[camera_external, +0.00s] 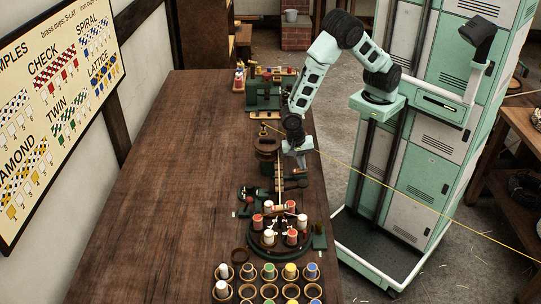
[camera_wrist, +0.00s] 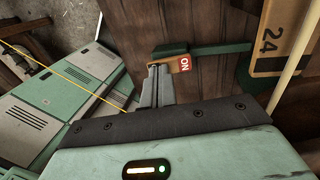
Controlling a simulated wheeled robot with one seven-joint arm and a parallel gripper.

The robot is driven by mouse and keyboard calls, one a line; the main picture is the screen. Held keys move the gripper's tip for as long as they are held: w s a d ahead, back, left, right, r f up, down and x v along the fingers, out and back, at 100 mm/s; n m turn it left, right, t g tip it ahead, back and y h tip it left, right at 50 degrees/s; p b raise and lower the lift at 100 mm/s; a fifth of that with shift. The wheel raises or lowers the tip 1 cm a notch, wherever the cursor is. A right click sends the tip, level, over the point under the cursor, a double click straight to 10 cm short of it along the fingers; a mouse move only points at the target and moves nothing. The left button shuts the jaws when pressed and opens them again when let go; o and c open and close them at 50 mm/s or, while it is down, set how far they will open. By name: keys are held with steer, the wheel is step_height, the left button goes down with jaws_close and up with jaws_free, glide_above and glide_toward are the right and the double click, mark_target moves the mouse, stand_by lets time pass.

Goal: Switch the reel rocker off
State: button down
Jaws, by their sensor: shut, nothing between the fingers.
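The reel rocker shows in the wrist view as a small tan piece with a red ON label (camera_wrist: 184,64), beside a dark green bar (camera_wrist: 220,48). My gripper (camera_wrist: 155,68) is shut and empty, its fingertips right at the left end of the labelled piece. They partly cover it, and I cannot tell whether they touch. In the external view my gripper (camera_external: 300,164) points down over the right side of the bench, above the narrow reel mechanism (camera_external: 280,180). The rocker itself is too small to make out there.
A round carousel of bobbins (camera_external: 257,238) stands nearer on the bench (camera_external: 170,200), with several cups in front. A yellow cord (camera_external: 420,204) runs off right. The bench's left side is clear.

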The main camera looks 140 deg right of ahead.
steer(key=shift+f, duration=0.1)
steer(key=shift+s+a+f+t+h+b, duration=0.35)
steer(key=shift+s+f+t+h+b, duration=0.1)
steer(key=shift+t+h, duration=0.15)
steer(key=shift+w+d, duration=0.15)
steer(key=shift+d, duration=0.05)
steer(key=shift+w+d+r+p, duration=0.1)
steer(key=shift+w+d+p, duration=0.2)
steer(key=shift+w+d, duration=0.25)
steer(key=shift+w, duration=0.1)
